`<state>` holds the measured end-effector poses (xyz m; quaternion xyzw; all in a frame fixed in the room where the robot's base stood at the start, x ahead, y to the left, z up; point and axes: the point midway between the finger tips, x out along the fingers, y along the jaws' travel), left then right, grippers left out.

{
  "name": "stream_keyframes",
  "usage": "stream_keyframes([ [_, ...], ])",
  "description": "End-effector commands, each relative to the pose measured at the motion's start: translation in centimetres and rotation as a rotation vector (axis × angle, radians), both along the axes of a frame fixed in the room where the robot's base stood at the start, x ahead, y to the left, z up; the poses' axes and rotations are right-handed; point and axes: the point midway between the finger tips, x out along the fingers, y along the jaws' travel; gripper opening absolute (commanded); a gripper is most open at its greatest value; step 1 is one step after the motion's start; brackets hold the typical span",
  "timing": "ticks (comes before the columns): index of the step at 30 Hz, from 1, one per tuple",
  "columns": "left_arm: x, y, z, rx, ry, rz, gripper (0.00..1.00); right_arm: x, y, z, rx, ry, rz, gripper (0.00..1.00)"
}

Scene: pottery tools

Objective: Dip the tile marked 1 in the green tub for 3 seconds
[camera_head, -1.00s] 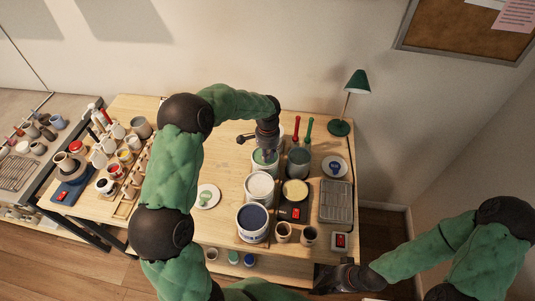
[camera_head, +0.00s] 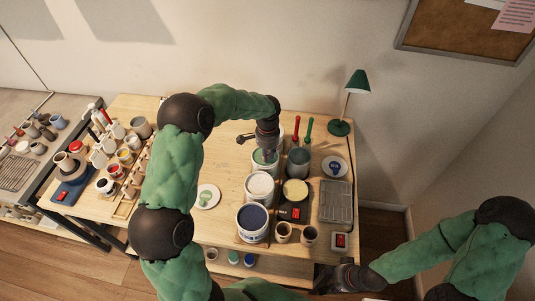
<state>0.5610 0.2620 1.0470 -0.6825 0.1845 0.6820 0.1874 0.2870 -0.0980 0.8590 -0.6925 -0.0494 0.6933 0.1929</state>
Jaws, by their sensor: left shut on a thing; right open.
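The green tub (camera_head: 258,168) stands in the back of a row of tubs on the wooden table, with green glaze visible inside its rim. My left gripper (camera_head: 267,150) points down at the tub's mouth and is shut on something. The held thing is hidden by the gripper and the tub, so I cannot see a tile or its number. My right gripper (camera_head: 326,279) is open and empty, low at the table's front right edge.
A white tub (camera_head: 260,185) and a dark blue tub (camera_head: 252,220) stand in front of the green tub. A grey container (camera_head: 298,162) is close on its right. A plate (camera_head: 206,197) lies to the left, and a green lamp (camera_head: 357,83) stands at the back right.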

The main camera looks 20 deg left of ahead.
Motion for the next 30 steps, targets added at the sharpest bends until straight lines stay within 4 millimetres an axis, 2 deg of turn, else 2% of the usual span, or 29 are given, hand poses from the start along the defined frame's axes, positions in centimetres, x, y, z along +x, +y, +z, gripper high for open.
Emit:
stream_keyframes([
  [11,0.0,0.0,0.4,-0.001,-0.001,0.000,0.00,0.0,0.0,0.3,0.000,0.000,0.000,0.45],
  [30,0.0,0.0,4.3,0.000,-0.001,0.000,0.00,0.0,0.0,2.6,0.000,0.000,0.000,0.45],
])
